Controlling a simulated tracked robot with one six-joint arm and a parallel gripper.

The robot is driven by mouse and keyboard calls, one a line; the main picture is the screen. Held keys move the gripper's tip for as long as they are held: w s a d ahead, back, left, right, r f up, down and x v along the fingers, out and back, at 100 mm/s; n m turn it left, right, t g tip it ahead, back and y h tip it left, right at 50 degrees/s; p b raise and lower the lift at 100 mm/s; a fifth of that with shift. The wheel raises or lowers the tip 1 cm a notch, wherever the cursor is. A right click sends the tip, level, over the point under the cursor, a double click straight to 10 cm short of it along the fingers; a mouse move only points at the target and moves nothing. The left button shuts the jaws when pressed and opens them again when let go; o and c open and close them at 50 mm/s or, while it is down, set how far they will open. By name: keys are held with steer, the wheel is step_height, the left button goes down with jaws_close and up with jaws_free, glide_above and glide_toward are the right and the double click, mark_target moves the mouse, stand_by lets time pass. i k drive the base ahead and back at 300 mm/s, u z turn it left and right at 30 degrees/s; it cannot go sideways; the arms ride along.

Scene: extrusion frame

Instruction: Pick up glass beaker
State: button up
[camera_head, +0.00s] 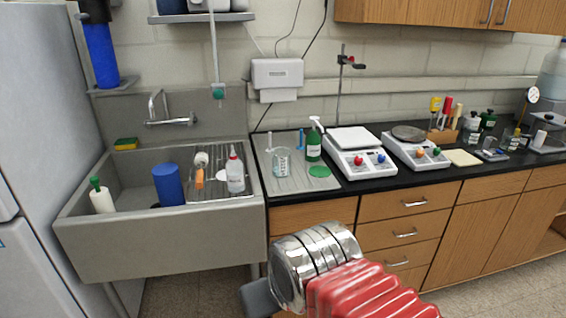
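A small clear glass beaker (281,162) with faint markings stands upright on the grey ribbed drainboard to the right of the sink. My arm comes in from the bottom edge, with a red ribbed sleeve and a shiny metal joint. A dark grey piece at its left end (259,298) may be part of my gripper. No fingertips can be made out, so its opening is not shown. My arm is in front of and below the counter, well apart from the beaker.
A green spray bottle (313,143), a green disc (320,171) and blue items stand near the beaker on the drainboard (300,184). A white balance (360,158) is to the right. The sink (160,240) holds a blue cylinder (167,185) and bottles. Drawers (405,215) face the arm.

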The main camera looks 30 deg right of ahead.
mark_target(281, 163)
steer(key=i, duration=1.35)
steer(key=u, duration=0.05)
